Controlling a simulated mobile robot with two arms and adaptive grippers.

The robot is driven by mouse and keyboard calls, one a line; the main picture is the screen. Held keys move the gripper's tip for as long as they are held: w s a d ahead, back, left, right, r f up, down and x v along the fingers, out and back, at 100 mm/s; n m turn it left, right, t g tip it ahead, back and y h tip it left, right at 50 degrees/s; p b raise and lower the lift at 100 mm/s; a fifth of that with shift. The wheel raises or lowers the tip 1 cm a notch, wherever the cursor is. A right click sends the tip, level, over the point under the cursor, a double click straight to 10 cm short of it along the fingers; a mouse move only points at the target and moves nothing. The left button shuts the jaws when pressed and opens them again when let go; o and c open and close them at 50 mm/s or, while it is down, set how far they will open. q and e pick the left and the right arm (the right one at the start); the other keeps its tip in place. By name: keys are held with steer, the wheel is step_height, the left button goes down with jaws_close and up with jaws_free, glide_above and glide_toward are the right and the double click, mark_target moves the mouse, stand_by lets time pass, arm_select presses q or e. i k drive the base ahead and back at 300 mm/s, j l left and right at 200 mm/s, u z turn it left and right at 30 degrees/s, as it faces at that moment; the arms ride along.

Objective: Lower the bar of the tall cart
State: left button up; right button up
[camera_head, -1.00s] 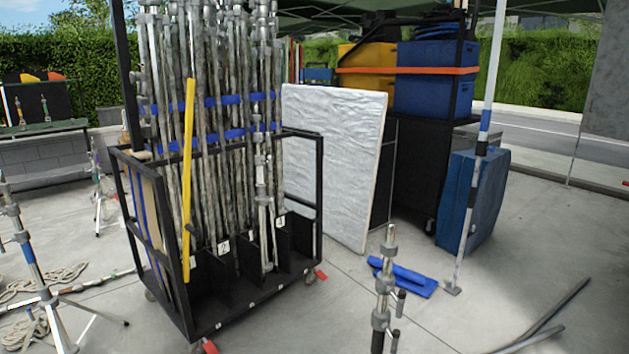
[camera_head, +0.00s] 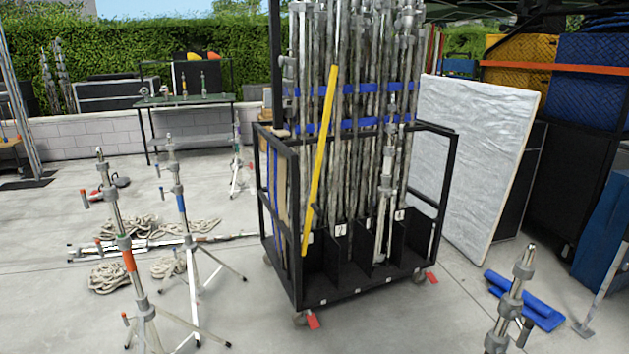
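The tall cart (camera_head: 355,290) stands in the middle of the head view. It is a black wheeled frame holding several upright metal poles with blue straps. A yellow bar (camera_head: 321,160) leans steeply across its front left, its lower end near the cart's lower compartments and its upper end tilted right, above the side rail. Neither of my grippers is in view, and nothing visible touches the bar.
Light stands (camera_head: 130,260) and coiled ropes (camera_head: 110,277) occupy the floor at left. A metal stand (camera_head: 510,300) rises at the front right. A white panel (camera_head: 475,150) stands right of the cart. Red caster pedals (camera_head: 313,321) stick out at its base. Floor directly before the cart is clear.

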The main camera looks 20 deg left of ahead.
mark_target(312, 206)
steer(key=i+j, duration=0.1)
steer(key=j, duration=0.2)
steer(key=i+j, duration=0.1)
steer(key=j, duration=0.2)
steer(key=i+j, duration=0.55)
steer(key=i+j+u, duration=0.1)
steer(key=i+j, duration=0.45)
steer(key=j, duration=0.2)
